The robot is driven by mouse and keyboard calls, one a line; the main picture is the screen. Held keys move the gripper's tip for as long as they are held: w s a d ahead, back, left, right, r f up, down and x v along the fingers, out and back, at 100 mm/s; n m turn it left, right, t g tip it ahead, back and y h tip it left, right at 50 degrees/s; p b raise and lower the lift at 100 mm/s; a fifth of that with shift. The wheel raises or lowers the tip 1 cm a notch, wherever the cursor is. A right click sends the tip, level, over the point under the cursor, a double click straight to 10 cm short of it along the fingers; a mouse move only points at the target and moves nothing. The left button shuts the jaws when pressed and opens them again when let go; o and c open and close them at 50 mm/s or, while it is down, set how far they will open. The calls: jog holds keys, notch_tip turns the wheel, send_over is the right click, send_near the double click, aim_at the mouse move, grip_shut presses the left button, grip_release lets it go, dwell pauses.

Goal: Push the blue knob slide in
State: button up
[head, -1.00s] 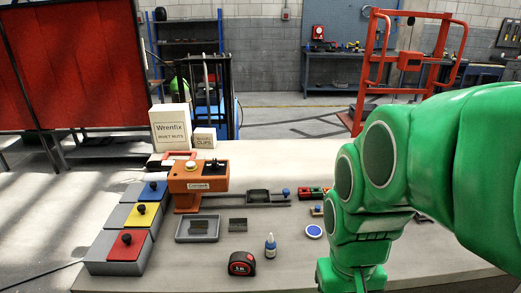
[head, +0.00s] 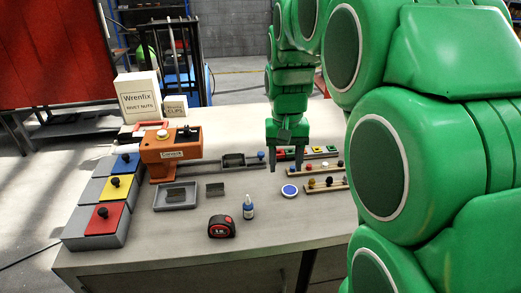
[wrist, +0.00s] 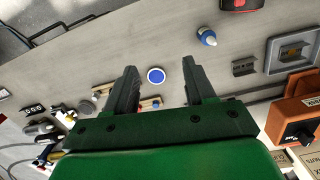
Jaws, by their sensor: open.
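The blue knob (head: 261,155) sits at the right end of a dark slide, whose tray (head: 233,160) lies out to the right of the orange machine (head: 171,153). The machine has a pale button on top. My gripper (head: 285,168) hangs over the bench just right of the blue knob, fingers pointing down, open and empty. In the wrist view my gripper (wrist: 160,66) shows its two fingers well apart, with a round blue-and-white disc on the bench seen between them. The blue knob is not clearly seen in the wrist view.
Racks of small coloured pieces (head: 324,166) stand right of my gripper. The disc (head: 290,190), a glue bottle (head: 249,207), a tape measure (head: 221,227) and a grey tray (head: 176,196) lie in front. Red, yellow and blue lidded boxes (head: 104,218) are at left.

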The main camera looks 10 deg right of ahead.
jog(key=w+f, duration=0.2)
jog(key=w, duration=1.2)
jog(key=m+t, duration=0.1)
send_over(261, 153)
notch_tip(261, 153, down, 6)
jog(key=shift+f, duration=3.85)
grip_shut()
